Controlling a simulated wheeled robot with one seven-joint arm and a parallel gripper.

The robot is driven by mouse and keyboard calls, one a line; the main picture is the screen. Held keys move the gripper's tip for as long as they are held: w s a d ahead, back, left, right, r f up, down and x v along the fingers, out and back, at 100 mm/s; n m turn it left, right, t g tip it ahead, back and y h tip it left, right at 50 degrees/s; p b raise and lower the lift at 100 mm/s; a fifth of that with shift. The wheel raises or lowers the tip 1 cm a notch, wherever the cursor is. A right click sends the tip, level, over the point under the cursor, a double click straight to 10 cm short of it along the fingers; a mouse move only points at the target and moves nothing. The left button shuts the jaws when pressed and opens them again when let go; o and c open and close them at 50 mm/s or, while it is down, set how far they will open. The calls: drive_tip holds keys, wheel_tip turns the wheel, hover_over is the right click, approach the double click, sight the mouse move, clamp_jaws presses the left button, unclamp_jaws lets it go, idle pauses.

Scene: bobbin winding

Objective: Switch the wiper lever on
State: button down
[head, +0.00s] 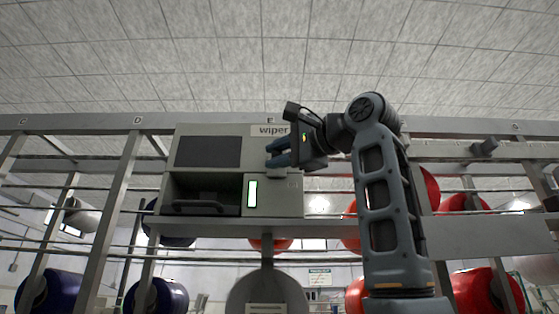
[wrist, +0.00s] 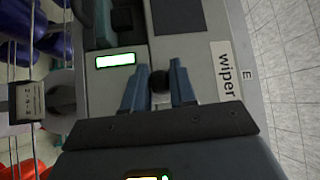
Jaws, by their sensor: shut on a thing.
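The wiper lever shows in the wrist view as a dark round knob (wrist: 159,82) between my two blue fingertips, on the grey panel (wrist: 200,55) beside the "wiper" label (wrist: 227,70). My gripper (wrist: 158,80) is shut on this knob. In the head view my gripper (head: 278,154) is up against the front of the grey machine box (head: 275,203), just below the "wiper" label (head: 271,130). There the fingers hide the lever. Which position the lever is in cannot be told.
A lit white-green indicator (head: 252,193) sits below the gripper on the box. A dark panel (head: 208,151) and a recess with a dark handle (head: 198,205) are to the left. Metal rails and posts (head: 109,215) with red and blue bobbins (head: 161,296) surround the box.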

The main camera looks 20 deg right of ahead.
drive_tip(key=shift+w+d+f+n+t+y+b, duration=0.15)
drive_tip(key=shift+f+n+t+y+b, duration=0.45)
drive_tip(key=shift+n, duration=0.35)
drive_tip(key=shift+w+a+f+n+t+y+b, duration=0.15)
drive_tip(key=shift+f+n+t+y+b, duration=0.2)
drive_tip(key=shift+f+n+y, duration=0.45)
drive_tip(key=shift+d+r+n, duration=0.1)
drive_tip(key=shift+r+n, duration=0.1)
drive_tip(key=shift+n, duration=0.05)
drive_tip(key=c, duration=1)
unclamp_jaws()
drive_tip(key=b+v, duration=0.2)
drive_tip(key=v, duration=0.5)
drive_tip(key=shift+s+d, duration=0.2)
drive_tip(key=shift+s, duration=0.05)
drive_tip(key=shift+f, duration=0.15)
